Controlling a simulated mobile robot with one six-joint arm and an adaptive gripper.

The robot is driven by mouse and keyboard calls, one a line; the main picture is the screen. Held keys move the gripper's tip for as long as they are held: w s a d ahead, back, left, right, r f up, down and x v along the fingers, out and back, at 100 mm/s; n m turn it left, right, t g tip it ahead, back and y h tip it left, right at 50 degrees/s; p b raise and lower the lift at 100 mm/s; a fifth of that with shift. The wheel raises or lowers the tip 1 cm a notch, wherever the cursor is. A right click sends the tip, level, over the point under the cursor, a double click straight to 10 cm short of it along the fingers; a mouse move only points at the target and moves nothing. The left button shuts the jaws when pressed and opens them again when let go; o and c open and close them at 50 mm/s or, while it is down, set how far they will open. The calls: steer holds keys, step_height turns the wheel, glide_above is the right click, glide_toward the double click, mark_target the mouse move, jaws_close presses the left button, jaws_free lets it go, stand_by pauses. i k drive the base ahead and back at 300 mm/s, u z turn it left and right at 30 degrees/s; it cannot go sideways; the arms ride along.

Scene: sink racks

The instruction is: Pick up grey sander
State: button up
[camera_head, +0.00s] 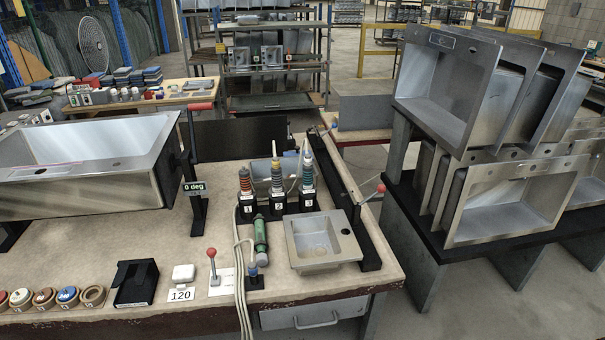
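Three upright tools that look like sanders stand in black holders in the middle of the workbench. The tool in holder 1 (245,183) has dark, red and teal bands. A green cylindrical tool (260,236) stands or leans in front of holders 1 and 2. My gripper is not in view.
The workbench (190,255) carries a large steel sink (90,165) at left, a small steel sink (322,240) at right, red-knobbed levers, a black box (136,284) and several round discs at front left. Pale hoses hang over the front edge. Stacked sinks (480,95) stand at right.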

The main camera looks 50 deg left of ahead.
mark_target(277, 192)
steer(key=u, duration=0.5)
steer(key=i, duration=0.5)
steer(key=u, duration=0.6)
steer(key=i, duration=0.55)
steer(key=u, duration=0.3)
